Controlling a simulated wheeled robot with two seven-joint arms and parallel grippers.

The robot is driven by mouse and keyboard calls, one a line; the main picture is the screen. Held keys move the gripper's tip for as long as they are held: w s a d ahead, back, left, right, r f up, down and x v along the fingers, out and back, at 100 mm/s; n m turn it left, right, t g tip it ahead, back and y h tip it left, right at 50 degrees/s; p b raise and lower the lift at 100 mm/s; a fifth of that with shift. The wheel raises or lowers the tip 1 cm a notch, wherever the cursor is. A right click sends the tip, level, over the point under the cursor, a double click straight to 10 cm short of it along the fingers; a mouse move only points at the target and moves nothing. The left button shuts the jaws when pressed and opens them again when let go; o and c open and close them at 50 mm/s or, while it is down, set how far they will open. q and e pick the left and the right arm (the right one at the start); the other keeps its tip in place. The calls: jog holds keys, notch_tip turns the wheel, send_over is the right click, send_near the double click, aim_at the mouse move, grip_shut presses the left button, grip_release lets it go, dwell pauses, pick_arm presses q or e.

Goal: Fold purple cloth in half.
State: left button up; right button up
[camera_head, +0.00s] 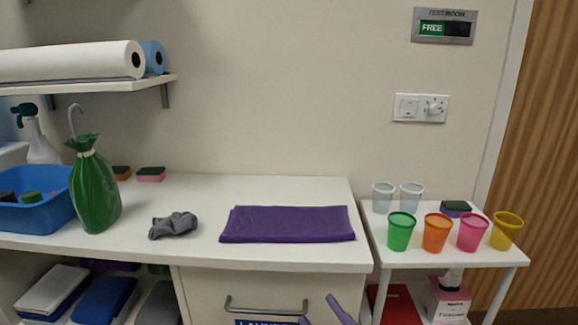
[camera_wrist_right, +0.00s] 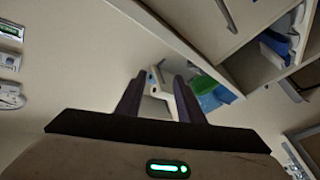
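The purple cloth (camera_head: 288,224) lies flat on the white counter as a neat wide rectangle. Its edges look straight, and I cannot tell how many layers it has. My right gripper (camera_head: 316,308) shows only by its fingers at the bottom edge of the head view, in front of the drawer and apart from the cloth. In the right wrist view its two fingers (camera_wrist_right: 158,78) stand apart with nothing held between them. The cloth does not show in that view. My left gripper is not in view.
A crumpled grey cloth (camera_head: 173,225) and a green bag (camera_head: 95,190) lie left of the purple cloth, with a blue tub (camera_head: 48,213) beyond. A side table (camera_head: 385,250) with several cups stands right. A shelf (camera_head: 150,83) overhangs the left. Counter behind the cloth is clear.

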jog(key=s+d+f+m+g+h, duration=0.1)
jog(key=d+f+m+h, duration=0.15)
jog(key=f, duration=0.45)
jog(key=s+d+f+m+g+h, duration=0.2)
jog(key=f+m, duration=0.1)
jog(key=f, duration=0.3)
jog(key=s+d+f+m+g+h, duration=0.1)
jog(key=s+d+f+m+g, duration=0.15)
jog(key=s+f, duration=0.55)
jog(key=s+d+f+m+g+h, duration=0.1)
jog(key=s+d+f+m+g, duration=0.2)
jog(key=s+f, duration=0.45)
jog(key=w+r+p, duration=0.2)
jog(key=p, duration=0.3)
jog(key=shift+r+n+g, duration=0.15)
jog(key=shift+n+g, duration=0.2)
jog(key=shift+n, duration=0.05)
jog(key=shift+a, duration=0.1)
